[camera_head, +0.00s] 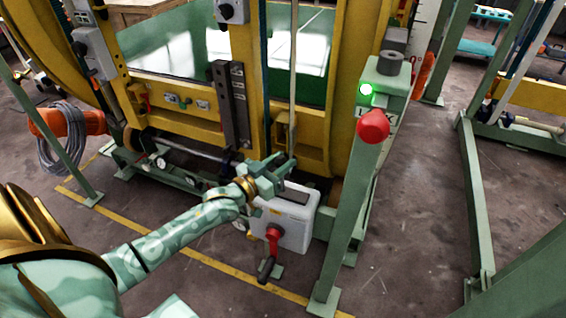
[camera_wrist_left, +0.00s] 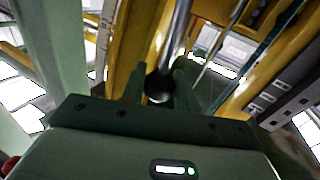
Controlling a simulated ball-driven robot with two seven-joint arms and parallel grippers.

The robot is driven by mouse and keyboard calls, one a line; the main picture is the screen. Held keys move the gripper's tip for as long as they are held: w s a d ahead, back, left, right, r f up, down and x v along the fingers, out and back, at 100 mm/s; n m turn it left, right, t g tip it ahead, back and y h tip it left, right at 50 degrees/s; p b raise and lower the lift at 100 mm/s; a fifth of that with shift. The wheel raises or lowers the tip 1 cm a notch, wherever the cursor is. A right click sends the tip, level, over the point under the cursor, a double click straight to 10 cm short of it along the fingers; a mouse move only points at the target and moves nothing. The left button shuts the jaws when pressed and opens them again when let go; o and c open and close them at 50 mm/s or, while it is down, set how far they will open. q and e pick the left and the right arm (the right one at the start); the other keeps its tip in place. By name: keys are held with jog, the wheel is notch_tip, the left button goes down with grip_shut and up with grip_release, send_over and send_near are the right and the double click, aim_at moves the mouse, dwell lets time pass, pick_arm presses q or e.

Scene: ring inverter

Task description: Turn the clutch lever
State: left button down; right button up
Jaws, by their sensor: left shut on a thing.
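My left gripper (camera_head: 277,170) reaches in from the left to the front of the yellow machine. In the left wrist view its two green fingers (camera_wrist_left: 160,82) stand on either side of a dark round knob (camera_wrist_left: 158,87) at the end of a metal rod (camera_wrist_left: 178,32). It is shut on this knobbed rod. In the head view a long pale rod (camera_head: 293,75) runs down to the fingers, and its lower end is hidden by them. A red lever (camera_head: 273,236) with a dark handle sits on a white box below. No label shows which is the clutch lever. My right gripper is not in view.
The white box (camera_head: 290,218) stands just below my left gripper. A green post (camera_head: 350,190) with a lit green lamp (camera_head: 366,89) and a red knob (camera_head: 373,126) rises to the right. Gauges (camera_head: 160,163) line the machine's base.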

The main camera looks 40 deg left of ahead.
pick_arm(q)
jog(key=shift+s+a+f+n+t+y+b, duration=0.15)
jog(key=shift+s+a+f+n+t, duration=0.15)
jog(key=shift+a+n, duration=0.55)
jog(key=shift+s+a+f+n+t+y+b, duration=0.15)
jog(key=shift+a+n+t, duration=0.2)
jog(key=shift+a+n, duration=0.5)
jog(key=shift+s+a+f+n+t+b, duration=0.15)
jog(key=shift+a+f+n+t, duration=0.15)
jog(key=shift+a+n, duration=0.5)
jog(key=shift+d, duration=0.2)
jog(key=c, duration=1.1)
grip_release()
jog(key=p+v, duration=0.2)
jog(key=v, duration=1.4)
jog(key=shift+s+a+f+p, duration=0.1)
jog(key=shift+p, duration=0.25)
